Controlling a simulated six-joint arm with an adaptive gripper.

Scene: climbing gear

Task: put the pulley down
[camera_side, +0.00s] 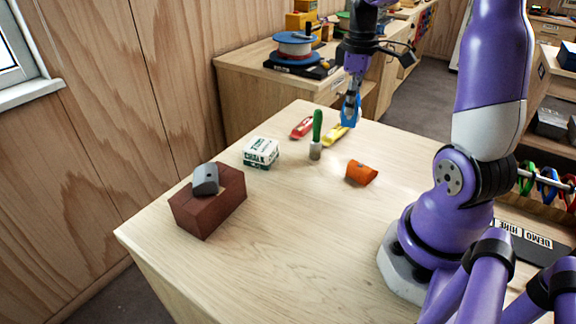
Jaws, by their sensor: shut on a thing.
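My gripper (353,92) points down above the far right part of the wooden table. It is shut on a small blue thing, which I take to be the pulley (350,112). The pulley hangs in the air behind and to the right of the green-handled brush (317,128), over or near the yellow item (336,134). The fingers partly hide it, and its details are too small to make out.
On the table (290,250) are a red item (302,128), a white chalk block (261,152), an orange wedge (361,172) and a brown block (212,205) with a grey piece (205,179) on top. The front middle of the table is clear.

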